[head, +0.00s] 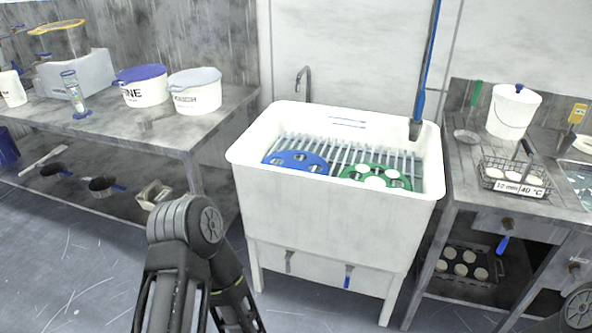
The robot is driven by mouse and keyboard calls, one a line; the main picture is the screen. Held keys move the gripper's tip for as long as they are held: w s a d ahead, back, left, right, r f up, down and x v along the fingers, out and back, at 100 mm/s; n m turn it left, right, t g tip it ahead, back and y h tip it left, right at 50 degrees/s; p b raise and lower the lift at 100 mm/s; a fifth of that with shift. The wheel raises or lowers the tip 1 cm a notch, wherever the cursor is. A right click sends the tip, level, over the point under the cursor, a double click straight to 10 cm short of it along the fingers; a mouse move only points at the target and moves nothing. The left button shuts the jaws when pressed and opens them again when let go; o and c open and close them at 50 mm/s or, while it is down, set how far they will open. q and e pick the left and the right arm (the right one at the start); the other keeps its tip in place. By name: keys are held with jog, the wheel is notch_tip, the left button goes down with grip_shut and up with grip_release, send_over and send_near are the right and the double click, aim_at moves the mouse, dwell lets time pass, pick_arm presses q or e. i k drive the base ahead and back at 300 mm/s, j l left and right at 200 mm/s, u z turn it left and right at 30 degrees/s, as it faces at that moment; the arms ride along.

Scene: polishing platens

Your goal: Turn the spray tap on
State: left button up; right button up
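A white sink (330,190) stands in the middle, with a slatted rack inside. Two small taps sit low on its front: one with a grey lever (289,262) and one with a blue lever (348,277). Both levers hang down. I cannot tell from their look which is the spray tap. A blue pole or hose (427,60) comes down to a dark head (416,129) over the sink's right rim. A grey spout (304,82) rises behind the sink. No water is visible. Parts of my arms show at the bottom, but neither gripper is in view.
A blue disc (295,161) and a green disc (375,177) lie in the sink. The left bench (110,128) holds white tubs; the right bench (462,170) holds a wire basket (514,179) and a lidded bucket (512,112). Floor before the sink is clear.

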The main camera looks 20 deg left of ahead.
aim_at(505, 242)
jog(key=i+l+z, duration=0.25)
jog(key=i+l, duration=0.25)
jog(key=i+l+z, duration=0.25)
jog(key=i+l, duration=0.2)
jog(key=i, duration=0.1)
